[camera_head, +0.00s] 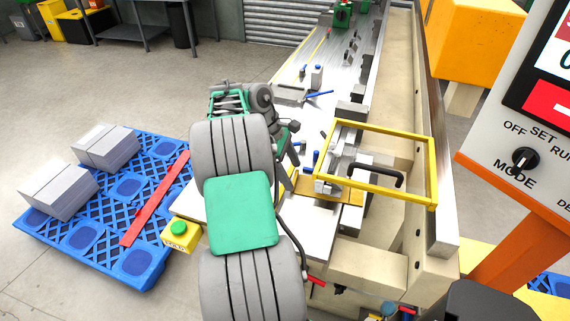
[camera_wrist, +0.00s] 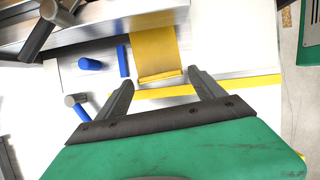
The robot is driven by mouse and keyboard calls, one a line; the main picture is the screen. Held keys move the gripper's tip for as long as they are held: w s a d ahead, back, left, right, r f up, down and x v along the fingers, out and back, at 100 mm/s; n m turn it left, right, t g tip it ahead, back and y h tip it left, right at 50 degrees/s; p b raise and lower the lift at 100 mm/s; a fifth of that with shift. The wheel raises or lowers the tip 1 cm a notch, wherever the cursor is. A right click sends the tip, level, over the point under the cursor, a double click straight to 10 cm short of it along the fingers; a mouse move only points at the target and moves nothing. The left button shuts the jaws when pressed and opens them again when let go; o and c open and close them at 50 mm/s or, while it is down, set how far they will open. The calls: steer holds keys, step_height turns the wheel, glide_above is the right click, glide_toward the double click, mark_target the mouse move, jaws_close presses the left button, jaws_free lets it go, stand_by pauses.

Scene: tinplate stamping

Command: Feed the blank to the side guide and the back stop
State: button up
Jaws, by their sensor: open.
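A flat gold-coloured strip, probably the blank, lies in the press area in the wrist view (camera_wrist: 155,45); a gold strip also shows under the yellow frame in the head view (camera_head: 318,189). Its near end has a raised lip. My gripper (camera_wrist: 161,82) is open, its fingers spread at this near end with nothing held between them. Whether the fingers touch the strip cannot be told. A blue bar (camera_wrist: 123,61) stands just left of the strip. Which parts are the side guide and back stop is unclear.
A yellow guard frame (camera_head: 432,170) stands over the press area. A blue-headed pin (camera_wrist: 90,64) and another blue-handled part (camera_wrist: 81,111) lie left of my gripper. A blue pallet (camera_head: 150,268) with grey stacks and a yellow button box (camera_head: 181,236) stand left. A control panel (camera_head: 480,158) is right.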

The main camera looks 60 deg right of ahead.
steer(key=shift+x, duration=1.2)
steer(key=c, duration=1.1)
steer(key=shift+r, duration=0.1)
steer(key=shift+r+m+p, duration=0.1)
steer(key=shift+m+p, duration=0.2)
steer(key=shift+p, duration=0.05)
steer(key=shift+p, duration=0.7)
steer(key=shift+w, duration=0.1)
steer(key=shift+w+a+p, duration=0.1)
steer(key=shift+w+p, duration=0.3)
steer(key=shift+p, duration=0.1)
